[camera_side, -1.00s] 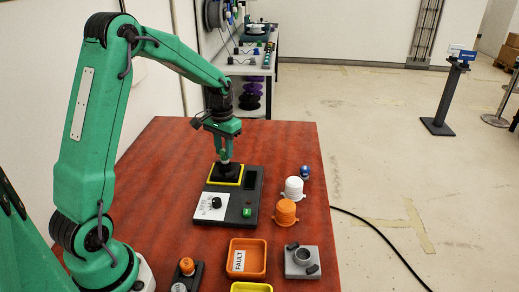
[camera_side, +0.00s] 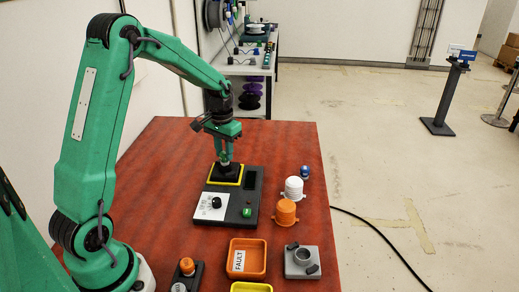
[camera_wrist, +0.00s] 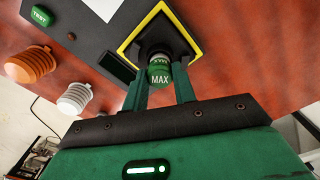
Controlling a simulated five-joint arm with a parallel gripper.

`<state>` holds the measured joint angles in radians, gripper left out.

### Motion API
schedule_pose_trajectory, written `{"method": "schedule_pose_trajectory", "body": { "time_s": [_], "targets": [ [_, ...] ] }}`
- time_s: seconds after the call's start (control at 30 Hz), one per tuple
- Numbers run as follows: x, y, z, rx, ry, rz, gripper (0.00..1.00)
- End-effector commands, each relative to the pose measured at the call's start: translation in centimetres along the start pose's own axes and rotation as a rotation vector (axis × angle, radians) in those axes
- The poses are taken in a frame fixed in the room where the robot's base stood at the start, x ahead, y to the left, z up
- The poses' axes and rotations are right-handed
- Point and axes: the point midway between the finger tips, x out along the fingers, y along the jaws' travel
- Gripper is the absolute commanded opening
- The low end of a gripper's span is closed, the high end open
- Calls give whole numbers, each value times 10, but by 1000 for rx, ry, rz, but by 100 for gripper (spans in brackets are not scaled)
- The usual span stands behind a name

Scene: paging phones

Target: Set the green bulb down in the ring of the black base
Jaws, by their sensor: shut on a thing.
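The green bulb, marked MAX (camera_wrist: 159,74), is between the two fingers of my gripper (camera_wrist: 160,86), which is shut on it. The bulb is right at the middle of the black base (camera_wrist: 140,41), which has a yellow border. In the side view my gripper (camera_side: 225,157) points down over the black base (camera_side: 226,172). The bulb and fingers hide most of the ring, so I cannot tell whether the bulb is fully seated.
The base is on a dark panel (camera_side: 236,208) with a green TEST button (camera_side: 246,212). White (camera_side: 293,188) and orange (camera_side: 285,211) ribbed bulbs stand to the right. An orange FAULT tray (camera_side: 247,275) and grey holder (camera_side: 302,262) are in front.

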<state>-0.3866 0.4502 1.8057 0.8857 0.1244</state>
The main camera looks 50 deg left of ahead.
Motion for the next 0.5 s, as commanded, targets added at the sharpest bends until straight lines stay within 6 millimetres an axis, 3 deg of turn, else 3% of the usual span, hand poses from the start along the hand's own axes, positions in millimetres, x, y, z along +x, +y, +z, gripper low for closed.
{"method": "schedule_pose_trajectory", "body": {
  "time_s": [0.5],
  "targets": [
    [6, 0, 0, 0, 0, 0, 5]
  ]
}}
